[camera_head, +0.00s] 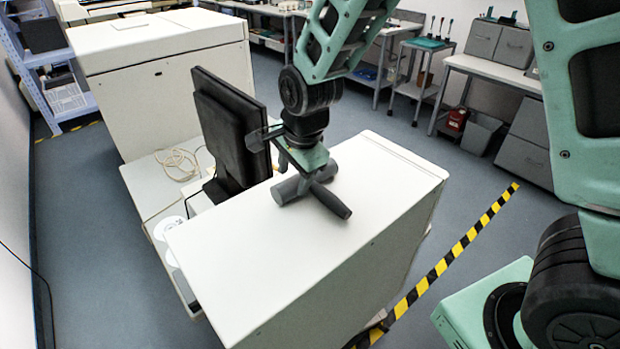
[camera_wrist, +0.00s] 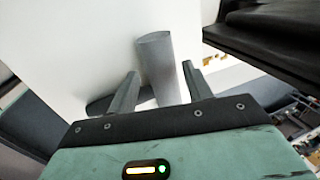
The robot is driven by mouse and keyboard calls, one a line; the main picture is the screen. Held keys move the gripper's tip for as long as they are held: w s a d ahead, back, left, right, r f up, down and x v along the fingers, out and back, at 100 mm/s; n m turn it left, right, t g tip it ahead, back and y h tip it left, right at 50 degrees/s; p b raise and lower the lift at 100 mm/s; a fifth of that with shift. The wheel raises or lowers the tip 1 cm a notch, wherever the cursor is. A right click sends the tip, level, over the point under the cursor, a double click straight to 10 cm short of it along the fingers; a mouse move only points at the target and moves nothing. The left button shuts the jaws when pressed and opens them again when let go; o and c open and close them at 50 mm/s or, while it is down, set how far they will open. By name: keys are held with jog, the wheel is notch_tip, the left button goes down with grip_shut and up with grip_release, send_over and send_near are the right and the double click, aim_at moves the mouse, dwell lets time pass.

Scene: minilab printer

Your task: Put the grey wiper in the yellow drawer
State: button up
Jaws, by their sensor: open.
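The grey wiper (camera_head: 285,191) lies on the white cabinet top. It has a lighter grey cylindrical part and a darker bar (camera_head: 339,207) pointing toward the front right. My gripper (camera_head: 308,179) is low over it and hides its middle. In the wrist view my gripper (camera_wrist: 160,70) is open, with one finger on each side of the wiper's lighter part (camera_wrist: 154,48). The darker part (camera_wrist: 99,106) shows beyond the left finger. Whether the fingers touch the wiper cannot be told. I see no yellow drawer in either view.
A black monitor (camera_head: 228,125) stands close to the left of my gripper, its dark edge also in the wrist view (camera_wrist: 262,42). The white cabinet top (camera_head: 255,265) is clear toward the front. A pale cable (camera_head: 178,160) lies behind the monitor. Yellow-black tape (camera_head: 455,250) marks the floor.

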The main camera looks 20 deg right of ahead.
jog(key=shift+p+x, duration=0.3)
jog(key=shift+x, duration=1.05)
jog(key=c, duration=0.9)
